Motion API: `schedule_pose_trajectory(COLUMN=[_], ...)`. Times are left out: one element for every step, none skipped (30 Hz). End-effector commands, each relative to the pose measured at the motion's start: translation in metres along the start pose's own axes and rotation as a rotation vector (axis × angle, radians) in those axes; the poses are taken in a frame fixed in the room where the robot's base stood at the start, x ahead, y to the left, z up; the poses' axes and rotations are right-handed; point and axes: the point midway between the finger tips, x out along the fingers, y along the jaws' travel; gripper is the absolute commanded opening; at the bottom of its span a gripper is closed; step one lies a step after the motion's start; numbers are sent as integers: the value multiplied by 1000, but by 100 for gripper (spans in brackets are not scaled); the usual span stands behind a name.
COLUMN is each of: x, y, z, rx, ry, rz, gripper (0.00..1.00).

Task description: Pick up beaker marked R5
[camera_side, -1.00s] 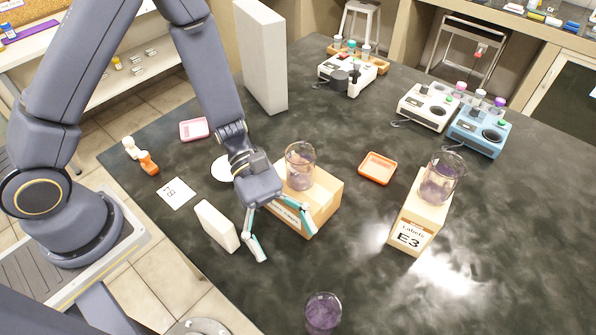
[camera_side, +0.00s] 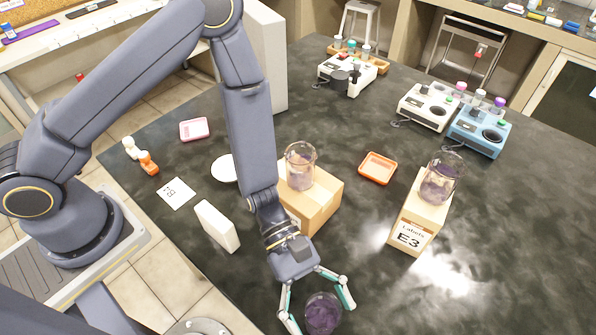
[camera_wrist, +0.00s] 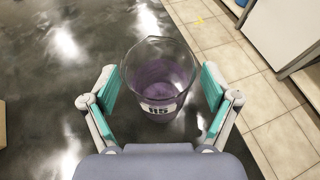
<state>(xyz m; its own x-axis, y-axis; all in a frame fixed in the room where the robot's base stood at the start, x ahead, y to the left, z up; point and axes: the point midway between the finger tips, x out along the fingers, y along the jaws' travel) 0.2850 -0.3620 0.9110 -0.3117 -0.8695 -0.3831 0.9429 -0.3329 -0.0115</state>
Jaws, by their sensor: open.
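The beaker marked R5 (camera_wrist: 160,82) is clear glass with purple contents and stands upright on the dark bench. Its label faces my gripper in the wrist view. In the side view the beaker (camera_side: 323,313) is near the bottom edge of the picture. My gripper (camera_side: 318,300) is open, with its fingers to either side of the beaker. In the wrist view my gripper (camera_wrist: 160,98) shows gaps between both teal finger pads and the glass.
A beaker (camera_side: 300,166) stands on a cardboard box (camera_side: 318,207), and another (camera_side: 441,180) stands on a box labelled E3 (camera_side: 416,222). A white block (camera_side: 217,226) stands left of my forearm. An orange tray (camera_side: 378,168) lies beyond. The bench edge is close to the R5 beaker.

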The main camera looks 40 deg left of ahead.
Motion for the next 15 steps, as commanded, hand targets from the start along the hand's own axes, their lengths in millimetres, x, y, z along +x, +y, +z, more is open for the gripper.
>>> schedule_pose_trajectory(x=[0,0,0,0,0,0,0,0,0,-1,-1,-1,-1,-1,-1], y=[0,0,0,0,0,0,0,0,0,0,0,0,0,0,0], z=[0,0,0,0,0,0,0,0,0,0,0,0,0,0,0], rx=[0,0,0,0,0,0,0,0,0,0,0,0,0,0,0], ry=[0,0,0,0,0,0,0,0,0,0,0,0,0,0,0], rz=[0,0,0,0,0,0,0,0,0,0,0,0,0,0,0], gripper=[87,87,87,85,82,77,74,71,67,64,61,56,53,50,46])
